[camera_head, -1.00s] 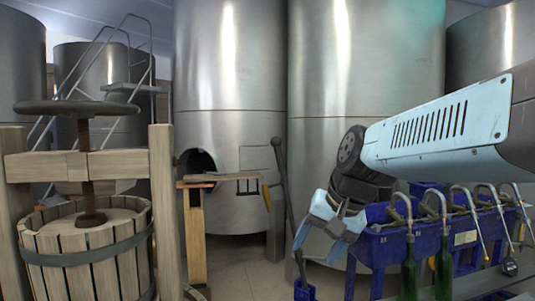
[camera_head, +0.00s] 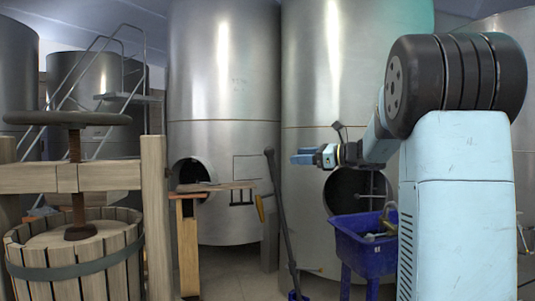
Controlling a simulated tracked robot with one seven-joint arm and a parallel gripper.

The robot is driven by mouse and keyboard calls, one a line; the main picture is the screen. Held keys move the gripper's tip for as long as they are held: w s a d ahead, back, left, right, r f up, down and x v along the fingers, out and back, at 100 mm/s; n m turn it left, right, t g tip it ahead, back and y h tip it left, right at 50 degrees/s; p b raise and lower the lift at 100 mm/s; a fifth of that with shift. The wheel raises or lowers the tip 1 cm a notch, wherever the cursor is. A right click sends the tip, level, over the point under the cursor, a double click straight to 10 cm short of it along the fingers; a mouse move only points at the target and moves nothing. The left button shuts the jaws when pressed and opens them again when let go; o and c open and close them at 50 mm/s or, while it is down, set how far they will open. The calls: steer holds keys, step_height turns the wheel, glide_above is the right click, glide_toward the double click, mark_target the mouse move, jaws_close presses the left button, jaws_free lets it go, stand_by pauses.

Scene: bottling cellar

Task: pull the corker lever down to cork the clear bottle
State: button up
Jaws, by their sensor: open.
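The corker lever (camera_head: 281,218) is a long dark rod with a round knob at its top. It stands nearly upright, leaning slightly, in front of the middle steel tank. The rest of the corker is out of view, and I see no clear bottle. My gripper (camera_head: 303,157) has light blue fingers pointing left. It is open and empty, right of the lever's knob at about the same picture height. A gap shows between them; I cannot tell the difference in depth.
A blue sink-like tub (camera_head: 365,250) on legs stands below my gripper. A wooden basket press (camera_head: 75,255) fills the left. A narrow wooden stand (camera_head: 189,245) is left of the lever. Steel tanks (camera_head: 225,90) line the back. My arm hides much of the right.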

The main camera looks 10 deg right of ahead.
mark_target(268, 152)
steer(key=shift+m+t, duration=0.3)
steer(key=shift+m, duration=0.2)
steer(key=x, duration=0.4)
steer(key=w+x, duration=0.1)
steer(key=x, duration=0.4)
steer(key=d+r+x, duration=0.1)
steer(key=x, duration=0.3)
steer(key=shift+w, duration=0.35)
jaws_close()
